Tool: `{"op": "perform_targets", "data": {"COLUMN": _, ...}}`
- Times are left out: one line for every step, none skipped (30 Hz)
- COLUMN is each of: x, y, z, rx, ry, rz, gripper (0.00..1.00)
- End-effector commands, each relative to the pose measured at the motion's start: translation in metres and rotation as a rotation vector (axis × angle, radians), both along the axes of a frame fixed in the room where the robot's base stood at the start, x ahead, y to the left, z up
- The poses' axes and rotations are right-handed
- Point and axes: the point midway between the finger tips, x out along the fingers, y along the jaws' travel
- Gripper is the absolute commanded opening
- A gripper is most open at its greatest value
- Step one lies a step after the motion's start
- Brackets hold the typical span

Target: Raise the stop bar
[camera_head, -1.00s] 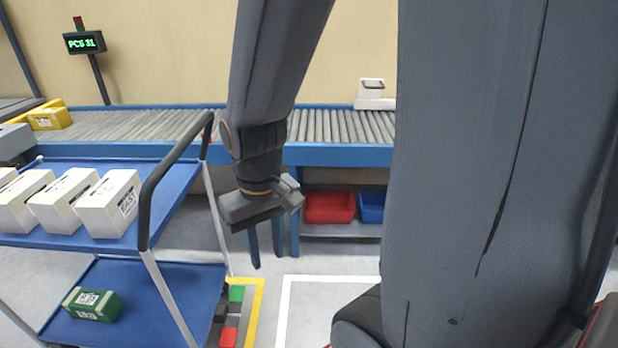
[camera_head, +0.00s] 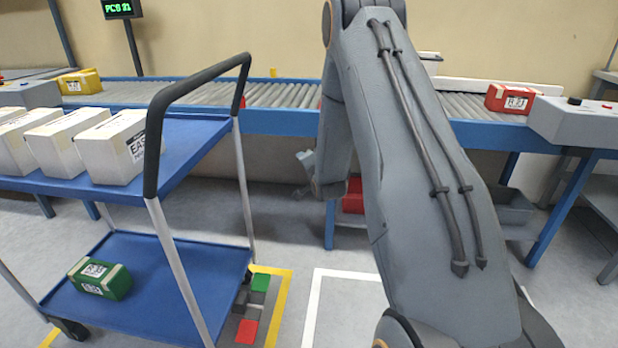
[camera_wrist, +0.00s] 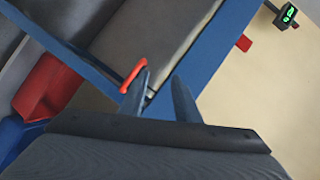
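In the wrist view, a thin orange-red bent handle (camera_wrist: 133,75) at the blue conveyor edge is probably part of the stop bar. It lies right by the tip of my gripper's left finger; I cannot tell whether they touch. My gripper (camera_wrist: 162,76) points at the conveyor with its two fingers apart, and nothing shows between them. In the head view, my arm hides the handle and the gripper's fingers; only a small grey part near my wrist shows. I cannot make out the bar itself or its height.
The roller conveyor (camera_head: 290,95) runs across the back, with a red box (camera_head: 509,98) at right and a yellow box (camera_head: 80,82) at left. A blue cart (camera_head: 185,150) with several white boxes and a green box (camera_head: 100,278) stands at left. A red bin (camera_head: 353,196) sits beneath.

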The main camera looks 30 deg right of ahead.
Motion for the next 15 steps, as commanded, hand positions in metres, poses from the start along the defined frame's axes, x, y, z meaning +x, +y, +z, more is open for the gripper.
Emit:
{"op": "perform_targets", "data": {"x": 0.011, "y": -0.014, "z": -0.03, "rx": 0.048, "ry": -0.074, "rz": -0.02, "gripper": 0.29}}
{"op": "perform_targets", "data": {"x": 0.015, "y": -0.02, "z": -0.038, "rx": 0.077, "ry": -0.121, "rz": -0.029, "gripper": 0.29}}
{"op": "perform_targets", "data": {"x": 0.019, "y": -0.027, "z": -0.047, "rx": 0.115, "ry": -0.181, "rz": -0.037, "gripper": 0.29}}
{"op": "perform_targets", "data": {"x": 0.021, "y": -0.032, "z": -0.053, "rx": 0.141, "ry": -0.224, "rz": -0.042, "gripper": 0.29}}
{"op": "perform_targets", "data": {"x": 0.022, "y": -0.037, "z": -0.059, "rx": 0.165, "ry": -0.263, "rz": -0.044, "gripper": 0.29}}
{"op": "perform_targets", "data": {"x": 0.023, "y": -0.042, "z": -0.066, "rx": 0.193, "ry": -0.309, "rz": -0.046, "gripper": 0.29}}
{"op": "perform_targets", "data": {"x": 0.024, "y": -0.045, "z": -0.07, "rx": 0.213, "ry": -0.341, "rz": -0.045, "gripper": 0.29}}
{"op": "perform_targets", "data": {"x": 0.024, "y": -0.048, "z": -0.073, "rx": 0.231, "ry": -0.369, "rz": -0.046, "gripper": 0.29}}
{"op": "perform_targets", "data": {"x": 0.023, "y": -0.052, "z": -0.077, "rx": 0.25, "ry": -0.4, "rz": -0.044, "gripper": 0.29}}
{"op": "perform_targets", "data": {"x": 0.023, "y": -0.054, "z": -0.079, "rx": 0.262, "ry": -0.42, "rz": -0.044, "gripper": 0.29}}
{"op": "perform_targets", "data": {"x": 0.022, "y": -0.055, "z": -0.081, "rx": 0.273, "ry": -0.436, "rz": -0.043, "gripper": 0.29}}
{"op": "perform_targets", "data": {"x": 0.022, "y": -0.057, "z": -0.082, "rx": 0.282, "ry": -0.452, "rz": -0.041, "gripper": 0.29}}
{"op": "perform_targets", "data": {"x": 0.022, "y": -0.057, "z": -0.083, "rx": 0.288, "ry": -0.461, "rz": -0.04, "gripper": 0.29}}
{"op": "perform_targets", "data": {"x": 0.023, "y": -0.058, "z": -0.082, "rx": 0.292, "ry": -0.468, "rz": -0.04, "gripper": 0.29}}
{"op": "perform_targets", "data": {"x": 0.025, "y": -0.059, "z": -0.081, "rx": 0.295, "ry": -0.475, "rz": -0.039, "gripper": 0.29}}
